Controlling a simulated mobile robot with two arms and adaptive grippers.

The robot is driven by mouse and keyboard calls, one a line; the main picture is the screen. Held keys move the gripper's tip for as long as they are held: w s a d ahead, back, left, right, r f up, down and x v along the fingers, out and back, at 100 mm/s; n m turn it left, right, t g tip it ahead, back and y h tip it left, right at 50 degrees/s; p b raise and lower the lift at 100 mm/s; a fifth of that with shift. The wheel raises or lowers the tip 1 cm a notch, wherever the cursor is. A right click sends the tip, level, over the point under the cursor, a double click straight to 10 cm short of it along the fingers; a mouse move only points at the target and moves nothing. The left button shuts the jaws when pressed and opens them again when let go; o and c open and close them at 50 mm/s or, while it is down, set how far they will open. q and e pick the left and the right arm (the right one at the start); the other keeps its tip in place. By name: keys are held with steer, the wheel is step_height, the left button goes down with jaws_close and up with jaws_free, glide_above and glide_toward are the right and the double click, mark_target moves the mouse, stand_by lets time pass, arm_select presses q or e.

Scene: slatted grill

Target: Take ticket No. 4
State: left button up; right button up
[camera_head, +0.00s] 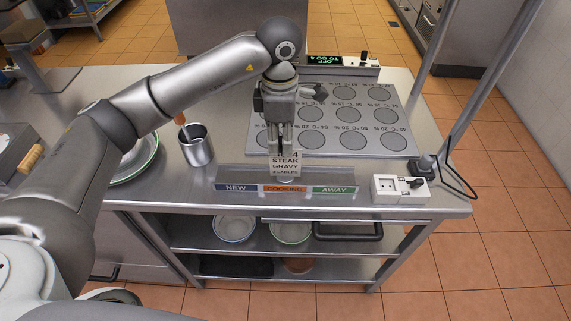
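A white ticket (286,164) with the words STEAK GRAVY and a partly covered line ending in 4 stands upright at the ticket rail (228,178), above its orange COOKING label (284,189). My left gripper (281,149) points down from above, with its fingertips at the upper part of the ticket and covering part of its top line. The fingers look close together. Whether they pinch the ticket or only stand in front of it cannot be told. My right gripper is not in view.
Behind the rail lies a grill plate (258,112) with several round marked spots and a lit display (325,60). A metal pot (197,148) with a handled tool stands left of the rail. A control box (400,188) and an upright pole stand to the right.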

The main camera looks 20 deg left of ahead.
mark_target(286, 175)
arm_select(q)
steer(key=shift+w+f, duration=0.1)
steer(key=shift+f, duration=0.2)
steer(key=shift+d+f+p, duration=0.15)
steer(key=shift+f+p, duration=0.15)
steer(key=shift+p, duration=0.05)
steer(key=f, duration=0.1)
steer(key=f+p, duration=0.1)
steer(key=f, duration=0.1)
steer(key=shift+w+d+f+p, duration=0.1)
steer(key=shift+d+f+p, duration=0.1)
steer(key=shift+d+p, duration=0.15)
steer(key=shift+f, duration=0.4)
steer(key=shift+a+f, duration=0.1)
steer(key=shift+f, duration=0.1)
steer(key=shift+w, duration=0.1)
steer(key=c, duration=0.4)
jaws_close()
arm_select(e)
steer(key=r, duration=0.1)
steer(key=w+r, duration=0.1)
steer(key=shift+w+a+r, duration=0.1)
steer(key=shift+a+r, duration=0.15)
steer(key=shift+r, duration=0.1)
